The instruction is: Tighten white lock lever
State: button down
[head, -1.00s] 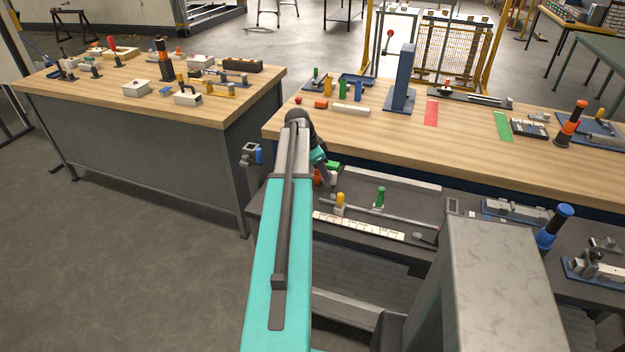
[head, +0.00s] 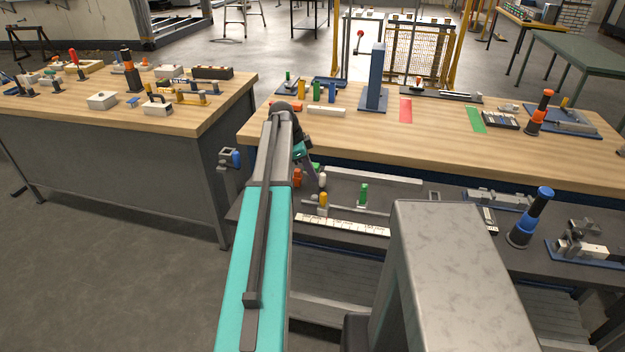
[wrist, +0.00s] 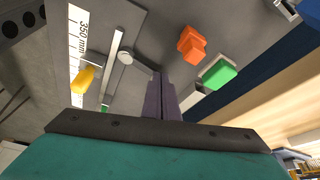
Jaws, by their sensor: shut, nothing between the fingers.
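A small white knob (head: 323,180), which looks like the white lock lever, stands on the dark lower fixture in front of the wooden bench.
An orange block (wrist: 192,45) and a green block (wrist: 218,73) are right of the fingers. A yellow knob (wrist: 83,78) and a white ruler (wrist: 78,35) are left. A green post (head: 363,195) stands further right on the fixture. The wooden bench (head: 420,138) rises behind.

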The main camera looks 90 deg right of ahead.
aim_at(323, 175)
jog(key=shift+s+f+b, duration=0.1)
jog(key=shift+s+b, duration=0.45)
jog(key=shift+s, duration=0.2)
jog(key=shift+s+a+b, duration=0.2)
jog(key=shift+s+b, duration=0.1)
jog(key=shift+s, duration=0.25)
jog(key=shift+s+a+b, duration=0.15)
jog(key=shift+s+b, duration=0.1)
jog(key=shift+s, duration=0.3)
jog(key=shift+w+d, duration=0.45)
jog(key=shift+w, duration=0.2)
jog(key=shift+w+d+r, duration=0.2)
jog(key=shift+w+d, duration=0.25)
jog(key=shift+w, duration=0.15)
jog(key=shift+w+d+r, duration=0.15)
jog(key=shift+w+d, duration=0.25)
jog(key=shift+w, duration=0.2)
notch_tip(323, 175, up, 9)
jog(key=w+d+b, duration=0.1)
jog(key=w+b, duration=0.1)
jog(key=shift+w+d, duration=0.3)
jog(key=shift+w, duration=0.05)
